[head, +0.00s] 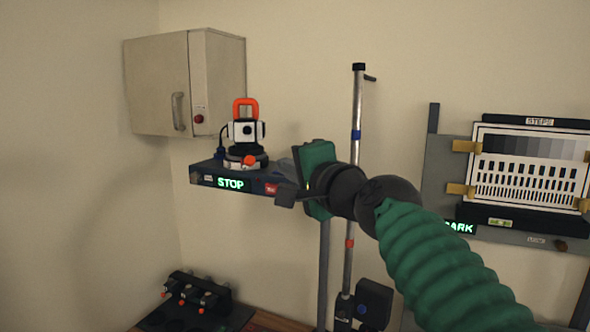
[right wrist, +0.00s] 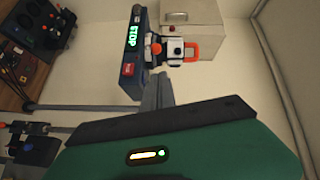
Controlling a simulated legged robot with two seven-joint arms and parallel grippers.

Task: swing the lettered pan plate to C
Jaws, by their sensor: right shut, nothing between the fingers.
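A small white and black camera head (head: 246,131) with an orange handle sits on a round dark pan base (head: 240,157) with an orange knob (head: 249,160). This stands on a dark wall shelf with a green STOP display (head: 231,184). No letters on the pan plate are readable. My right gripper (head: 280,183) is shut and empty at the shelf's right end, to the right of the pan base and apart from it. In the right wrist view the grey fingers (right wrist: 159,92) point toward the shelf (right wrist: 128,80) and camera head (right wrist: 176,50). My left gripper is not in view.
A vertical pole (head: 356,130) stands behind my right arm. A beige cabinet (head: 158,84) hangs at the upper left. A test chart board (head: 530,165) is at the right. Dark devices with orange knobs (head: 195,295) sit on the bench below. Space left of the shelf is clear.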

